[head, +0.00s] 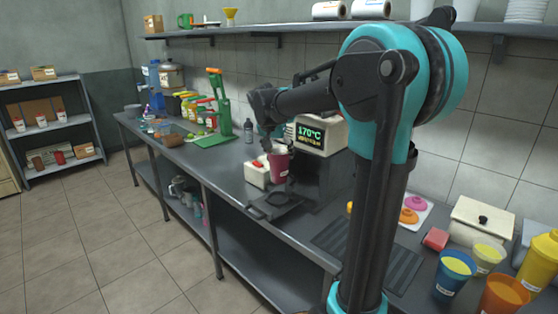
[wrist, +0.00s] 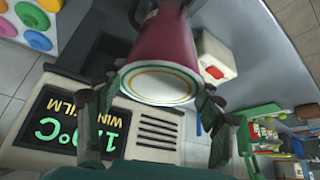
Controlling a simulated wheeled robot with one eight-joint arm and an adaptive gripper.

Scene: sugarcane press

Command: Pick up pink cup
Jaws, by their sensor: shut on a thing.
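The pink cup (head: 279,166) is at the middle of the head view, upright, in front of the machine with the 170°C display (head: 320,135). My gripper (head: 276,143) reaches down from above and is shut on it. In the wrist view the cup (wrist: 167,40) sits between the two dark fingers of my gripper (wrist: 158,88), with its round white end (wrist: 158,83) facing the camera. I cannot tell whether the cup's lower end touches anything.
A white box with a red part (head: 257,171) stands close left of the cup. A dark flat fixture (head: 273,206) lies in front. A green press (head: 218,115) stands further left. Yellow and blue cups (head: 455,275) stand at the right. A shelf (head: 300,27) runs above.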

